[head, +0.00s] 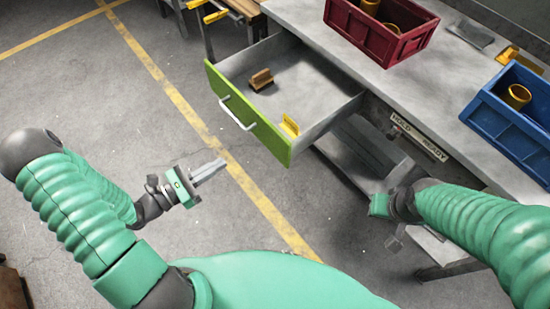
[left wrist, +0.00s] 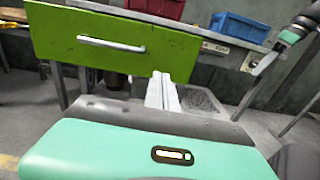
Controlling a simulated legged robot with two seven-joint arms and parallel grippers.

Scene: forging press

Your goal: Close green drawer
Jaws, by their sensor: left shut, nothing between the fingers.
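The green drawer (head: 245,118) is pulled open from the grey workbench, its front facing me with a pale bar handle (head: 237,113). A brown brush-like block (head: 261,79) and a yellow piece (head: 289,126) lie inside. The drawer front (left wrist: 60,45) and handle (left wrist: 111,43) also show in the left wrist view. My left gripper (head: 209,171) is shut and empty, in front of the drawer and apart from it in the head view. Its fingers (left wrist: 162,88) appear below the drawer front's right part in the wrist view. My right gripper (head: 392,240) is near the bench's lower shelf; its fingers are unclear.
A red bin (head: 375,35) and a blue bin (head: 500,115) with yellow parts stand on the workbench (head: 300,12). A labelled strip (head: 420,138) runs along the bench front. Clear concrete floor with yellow lines (head: 165,85) lies to the left.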

